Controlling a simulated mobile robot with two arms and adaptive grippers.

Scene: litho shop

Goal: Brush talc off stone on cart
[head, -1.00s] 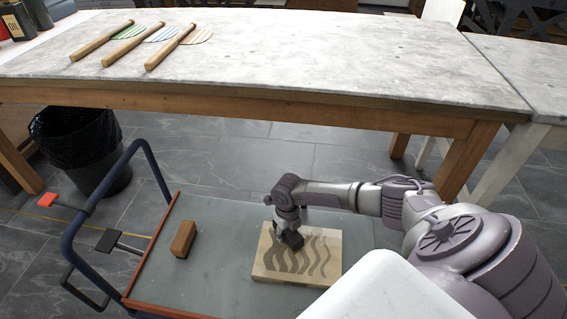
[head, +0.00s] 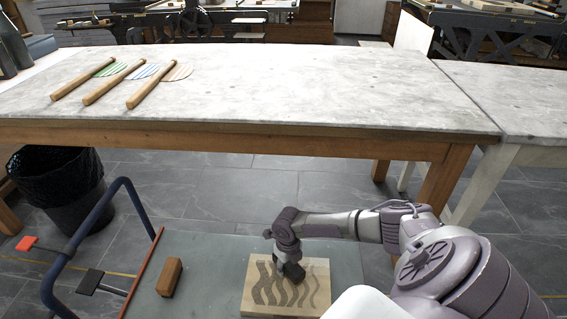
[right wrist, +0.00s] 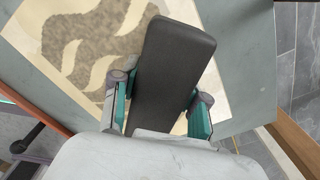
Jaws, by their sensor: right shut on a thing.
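The stone (head: 252,299) is a pale, flat slab with darker wavy bands, lying on the cart (head: 210,251). It also shows in the right wrist view (right wrist: 133,14). My right gripper (head: 291,268) is over the upper middle of the stone, pointing down. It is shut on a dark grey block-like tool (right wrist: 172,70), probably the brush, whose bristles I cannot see. The tool hides part of the stone, and I cannot tell whether it touches the surface. I cannot tell talc from the stone's pale areas. My left gripper is out of view.
A brown block (head: 169,277) lies left of the stone. The cart has a blue handle (head: 92,222) on its left. A black bin (head: 58,188) stands at left.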

